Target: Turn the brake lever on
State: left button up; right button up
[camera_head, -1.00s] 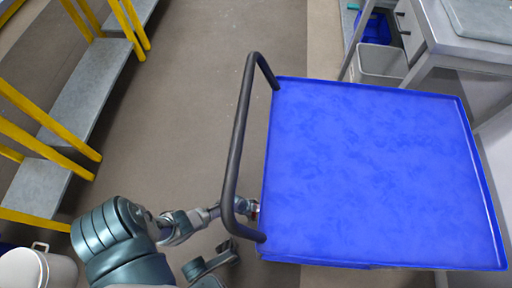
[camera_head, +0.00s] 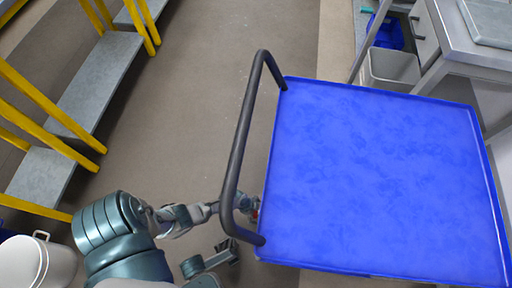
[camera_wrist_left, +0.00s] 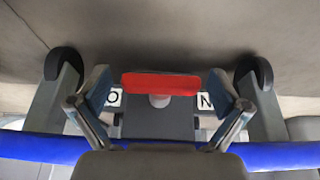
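The brake lever (camera_wrist_left: 160,84) shows in the left wrist view as a flat red bar on a grey stem, at the cart's underside. White labels with the letters O (camera_wrist_left: 114,97) and N (camera_wrist_left: 206,101) show on either side below it. My left gripper (camera_wrist_left: 160,98) is open, with one finger to each side of the red bar and visible gaps between. In the head view my left gripper (camera_head: 248,207) is at the cart's left edge, partly hidden behind the handle, with a small red patch beside it.
The cart has a bare blue top (camera_head: 380,180) and a dark tubular handle (camera_head: 240,140). Two dark wheels (camera_wrist_left: 65,65) flank the lever. Yellow-legged grey shelving (camera_head: 95,85) and a white bucket (camera_head: 35,262) stand left. A bin (camera_head: 390,68) and a grey bench stand upper right. Floor between is clear.

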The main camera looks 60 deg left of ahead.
pick_arm(q)
jog(key=v, duration=1.1)
jog(key=shift+r, duration=0.4)
